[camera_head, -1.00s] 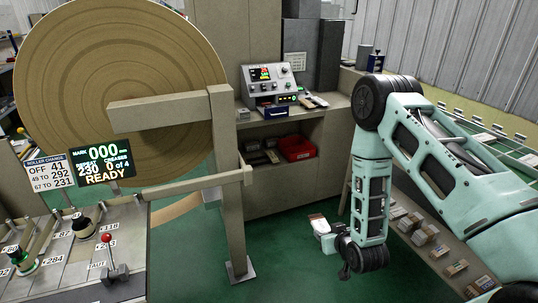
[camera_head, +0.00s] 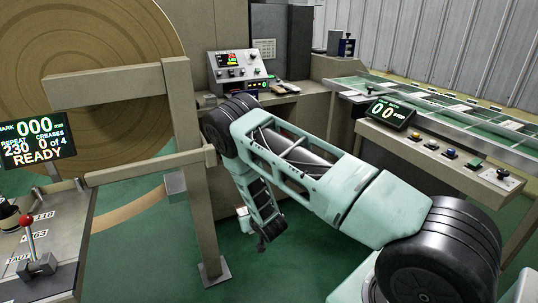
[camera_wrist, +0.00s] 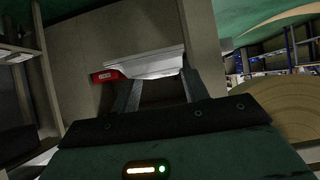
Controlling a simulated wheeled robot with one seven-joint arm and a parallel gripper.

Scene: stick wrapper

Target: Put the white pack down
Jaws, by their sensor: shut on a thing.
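The white pack (camera_wrist: 152,64) shows in the wrist view as a pale, flat shape at the fingertips. My gripper (camera_wrist: 158,82) is shut on it, one dark finger on each side. The pack is seen nearly edge-on, and I cannot tell whether it touches anything beyond. In the head view, my arm hangs down between the beige post and the cabinet. A small pale part shows low beside it, but the fingers and pack cannot be made out there.
A red object (camera_wrist: 106,76) lies beside the pack in the wrist view. A beige post (camera_head: 192,180) stands close left of my arm. A control box (camera_head: 238,68) sits on the cabinet behind. A button console (camera_head: 440,150) is at the right. Green floor (camera_head: 315,260) is open in front.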

